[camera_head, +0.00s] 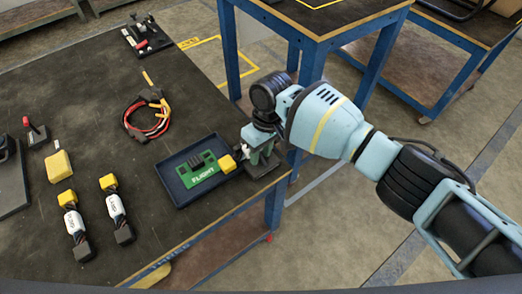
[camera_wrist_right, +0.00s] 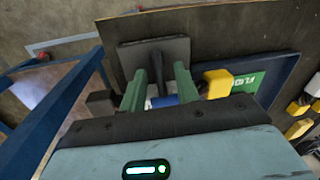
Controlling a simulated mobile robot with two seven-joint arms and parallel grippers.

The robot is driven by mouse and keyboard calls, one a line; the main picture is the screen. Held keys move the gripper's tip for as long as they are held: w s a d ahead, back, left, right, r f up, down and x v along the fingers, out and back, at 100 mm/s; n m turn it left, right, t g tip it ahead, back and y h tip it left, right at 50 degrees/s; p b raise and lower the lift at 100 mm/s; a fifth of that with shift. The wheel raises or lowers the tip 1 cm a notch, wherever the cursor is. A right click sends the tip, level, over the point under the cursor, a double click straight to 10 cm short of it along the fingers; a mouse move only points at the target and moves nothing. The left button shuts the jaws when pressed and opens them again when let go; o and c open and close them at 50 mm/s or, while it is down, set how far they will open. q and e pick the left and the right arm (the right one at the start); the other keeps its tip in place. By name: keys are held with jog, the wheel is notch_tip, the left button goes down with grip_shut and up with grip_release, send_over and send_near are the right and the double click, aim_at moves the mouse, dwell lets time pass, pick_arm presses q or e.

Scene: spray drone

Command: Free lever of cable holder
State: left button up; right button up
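The cable holder (camera_wrist_right: 180,48) shows in the right wrist view as a dark plate at the table's edge, with a black upright lever (camera_wrist_right: 157,62). My right gripper (camera_wrist_right: 158,84) has its two green fingers apart, one on each side of the lever's line. Whether they touch the lever cannot be told. A blue and white piece (camera_wrist_right: 162,101) shows low between the fingers. In the head view my right gripper (camera_head: 262,157) is at the table's right front corner and hides most of the holder. A yellow connector (camera_wrist_right: 217,83) is right beside the fingers. My left gripper is not in view.
A blue tray (camera_head: 176,194) with a green FLIGHT board (camera_head: 203,176) lies left of my gripper. Red-black cables (camera_head: 150,115), battery packs (camera_head: 117,212), a yellow block (camera_head: 59,166) and a red-handled device (camera_head: 35,132) stand on the table (camera_head: 90,115). A blue-framed table (camera_head: 330,22) stands behind.

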grip_shut()
